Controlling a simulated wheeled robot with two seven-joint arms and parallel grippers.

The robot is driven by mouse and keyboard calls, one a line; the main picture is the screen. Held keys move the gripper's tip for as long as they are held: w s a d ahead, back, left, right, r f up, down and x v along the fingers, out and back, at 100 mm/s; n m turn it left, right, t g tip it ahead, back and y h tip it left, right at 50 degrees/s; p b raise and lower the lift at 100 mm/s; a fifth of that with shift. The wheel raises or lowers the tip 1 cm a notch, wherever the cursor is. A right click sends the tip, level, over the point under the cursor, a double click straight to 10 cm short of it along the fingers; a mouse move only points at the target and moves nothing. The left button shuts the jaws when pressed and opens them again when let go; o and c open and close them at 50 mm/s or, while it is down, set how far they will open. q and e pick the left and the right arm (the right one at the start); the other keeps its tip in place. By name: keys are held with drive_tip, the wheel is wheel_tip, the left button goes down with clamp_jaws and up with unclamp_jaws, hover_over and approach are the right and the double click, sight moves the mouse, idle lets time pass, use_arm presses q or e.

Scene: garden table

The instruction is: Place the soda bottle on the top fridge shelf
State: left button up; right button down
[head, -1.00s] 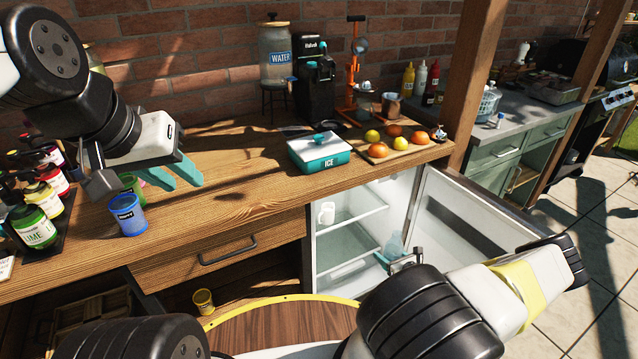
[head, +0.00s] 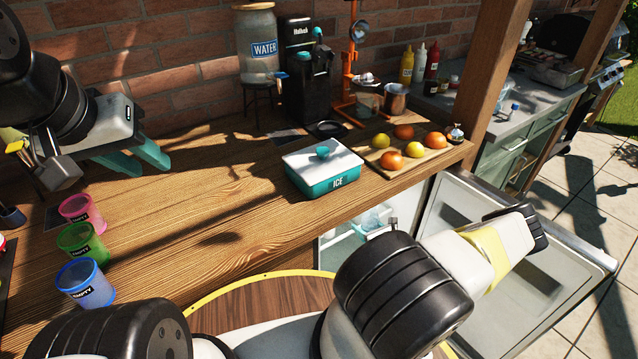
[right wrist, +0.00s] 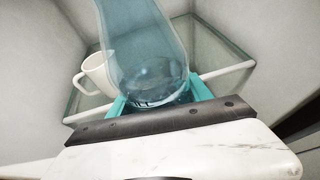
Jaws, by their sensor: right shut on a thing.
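The soda bottle is pale blue and see-through. In the right wrist view the bottle (right wrist: 142,45) stands large between the teal fingers of my right gripper (right wrist: 158,98), which is shut on it. In the head view a small part of the bottle (head: 372,221) shows inside the open fridge (head: 402,203), above my right arm. A glass shelf (right wrist: 222,62) with a white mug (right wrist: 97,72) on it lies behind the bottle. Whether the bottle touches a shelf cannot be told. My left gripper (head: 138,160) is open and empty above the counter.
The fridge door (head: 545,255) stands open to the right. The wooden counter (head: 230,225) overhangs the fridge and hides much of its inside. On it are an ice box (head: 322,170), a fruit board (head: 433,157) and colored cups (head: 82,240). The mug stands left of the bottle.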

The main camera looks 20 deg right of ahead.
drive_tip(key=w+a, duration=0.1)
drive_tip(key=w, duration=0.4)
drive_tip(key=w+a, duration=0.1)
drive_tip(key=w, duration=0.4)
drive_tip(key=w+a, duration=0.1)
drive_tip(key=w, duration=0.5)
drive_tip(key=shift+a, duration=0.2)
drive_tip(key=shift+w+f, duration=0.2)
drive_tip(key=shift+f, duration=1.5)
drive_tip(key=shift+f, duration=0.1)
drive_tip(key=shift+c, duration=2.2)
unclamp_jaws()
drive_tip(key=shift+f, duration=0.1)
drive_tip(key=shift+s+r, duration=0.15)
drive_tip(key=shift+r, duration=0.05)
drive_tip(key=v, duration=1.1)
drive_tip(key=shift+s+r, duration=0.15)
drive_tip(key=shift+s, duration=0.25)
